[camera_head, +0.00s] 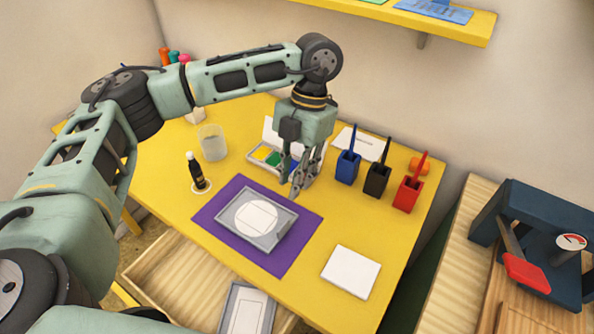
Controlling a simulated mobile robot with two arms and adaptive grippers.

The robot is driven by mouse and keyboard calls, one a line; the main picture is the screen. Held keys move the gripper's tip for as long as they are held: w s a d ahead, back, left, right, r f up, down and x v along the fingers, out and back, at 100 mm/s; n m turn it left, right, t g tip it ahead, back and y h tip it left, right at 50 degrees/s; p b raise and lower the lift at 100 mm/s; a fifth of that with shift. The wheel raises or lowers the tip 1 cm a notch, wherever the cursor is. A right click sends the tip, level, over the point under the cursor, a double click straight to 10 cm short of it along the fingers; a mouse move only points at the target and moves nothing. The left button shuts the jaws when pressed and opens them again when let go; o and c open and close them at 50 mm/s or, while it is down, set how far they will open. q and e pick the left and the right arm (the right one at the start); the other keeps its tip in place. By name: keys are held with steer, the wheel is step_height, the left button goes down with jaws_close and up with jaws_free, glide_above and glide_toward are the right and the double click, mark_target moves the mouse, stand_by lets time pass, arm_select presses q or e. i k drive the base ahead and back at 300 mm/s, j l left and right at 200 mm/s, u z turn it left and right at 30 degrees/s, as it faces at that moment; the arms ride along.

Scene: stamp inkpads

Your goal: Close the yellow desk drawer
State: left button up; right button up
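The yellow desk (160,172) fills the middle of the view. Its drawer (178,276) is pulled out at the front, toward the lower left, with its pale wooden inside showing. Part of the drawer is hidden by my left arm and the picture's bottom edge. My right gripper is out of view.
A purple mat (215,211) holds a grey framed plate (278,226). An open inkpad box (267,144), dark bottle (195,170), clear cup (212,141), white sheet (350,271) and blue (347,167), black (377,180) and red holders (408,194) stand around. A wooden side table (462,240) is at right.

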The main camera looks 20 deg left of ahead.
mark_target(181, 280)
steer(key=k, duration=2)
